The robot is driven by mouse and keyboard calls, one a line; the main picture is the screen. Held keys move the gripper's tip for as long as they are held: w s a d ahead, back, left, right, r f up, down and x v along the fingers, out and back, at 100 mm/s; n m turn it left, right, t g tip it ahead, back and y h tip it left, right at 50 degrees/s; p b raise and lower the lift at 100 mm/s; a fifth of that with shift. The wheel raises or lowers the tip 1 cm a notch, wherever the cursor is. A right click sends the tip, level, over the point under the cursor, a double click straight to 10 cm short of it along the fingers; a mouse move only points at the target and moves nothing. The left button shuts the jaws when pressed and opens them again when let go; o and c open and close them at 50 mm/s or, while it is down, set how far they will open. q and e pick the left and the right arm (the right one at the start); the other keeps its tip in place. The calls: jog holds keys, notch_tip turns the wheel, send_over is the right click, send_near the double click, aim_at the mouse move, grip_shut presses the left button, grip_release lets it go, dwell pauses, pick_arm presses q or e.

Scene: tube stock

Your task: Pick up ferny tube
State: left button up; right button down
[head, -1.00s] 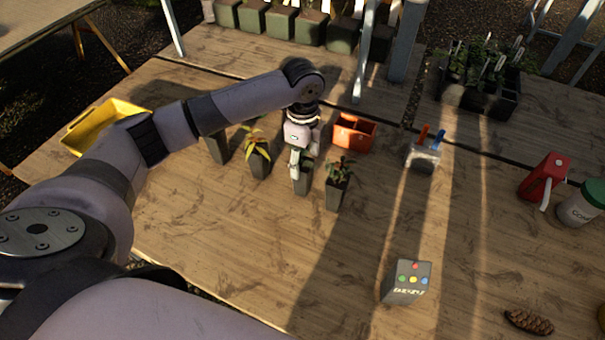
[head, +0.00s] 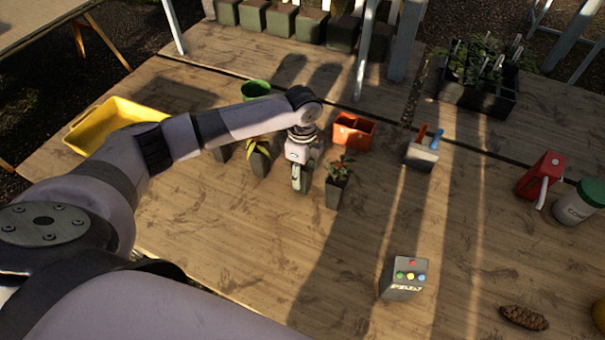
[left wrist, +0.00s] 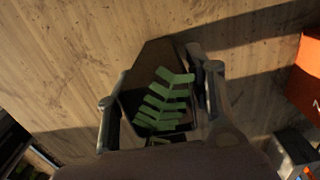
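The ferny tube is a dark square tube with a green, ladder-like frond (left wrist: 165,100), seen from above in the left wrist view. My left gripper (head: 300,183) is down over it, with a finger on each side of the tube in the left wrist view (left wrist: 160,95). The fingers look very close to the tube's walls, but I cannot tell whether they press on it. In the head view the gripper hides most of this tube. The tube looks upright on the table. My right gripper is not in view.
A tube with a reddish leafy plant (head: 338,185) stands close to the right. A yellow-leaved tube (head: 259,158) stands to the left. An orange-red box (head: 353,131) is behind on the right. A yellow tray (head: 90,130) lies far left.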

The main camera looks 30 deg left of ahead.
pick_arm(q)
jog(key=c, duration=0.9)
jog(key=shift+c, duration=0.3)
jog(key=shift+r, duration=0.15)
